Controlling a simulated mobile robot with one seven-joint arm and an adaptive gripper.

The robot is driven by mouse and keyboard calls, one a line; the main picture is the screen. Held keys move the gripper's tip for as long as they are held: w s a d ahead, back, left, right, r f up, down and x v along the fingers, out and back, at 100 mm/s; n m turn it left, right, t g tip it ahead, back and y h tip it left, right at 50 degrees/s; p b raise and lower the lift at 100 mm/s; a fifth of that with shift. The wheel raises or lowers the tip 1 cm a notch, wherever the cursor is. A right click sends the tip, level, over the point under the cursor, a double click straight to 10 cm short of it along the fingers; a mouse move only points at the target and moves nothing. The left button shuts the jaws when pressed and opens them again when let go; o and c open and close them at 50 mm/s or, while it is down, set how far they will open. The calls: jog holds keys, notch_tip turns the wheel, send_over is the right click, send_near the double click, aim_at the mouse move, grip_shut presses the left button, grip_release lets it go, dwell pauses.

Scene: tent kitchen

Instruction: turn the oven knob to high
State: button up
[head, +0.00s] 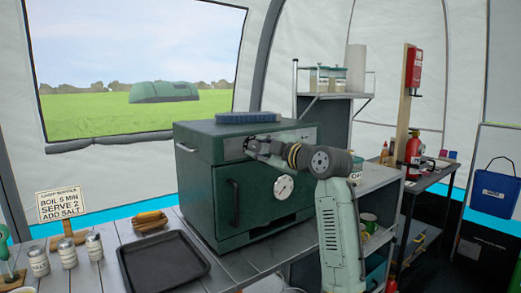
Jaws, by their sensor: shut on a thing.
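The oven (205,185) is a dark green box on the grey slatted counter, with a grey control strip along its upper front. Its door has a dark vertical handle (233,206) on the left and a round white dial gauge (284,187) on the right. My gripper (250,148) reaches in from the right against the control strip. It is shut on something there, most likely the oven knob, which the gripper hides. The knob's pointer and any markings cannot be seen.
A blue slab (248,117) lies on the oven top. A black baking tray (163,264) sits on the counter in front of the oven. Several shakers (67,252) stand at the left. A shelf with jars (328,78) stands behind, and a red extinguisher (413,150) is farther right.

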jog(key=o, duration=1.2)
jog(key=shift+c, duration=0.2)
jog(key=v, duration=1.2)
jog(key=shift+f, duration=0.1)
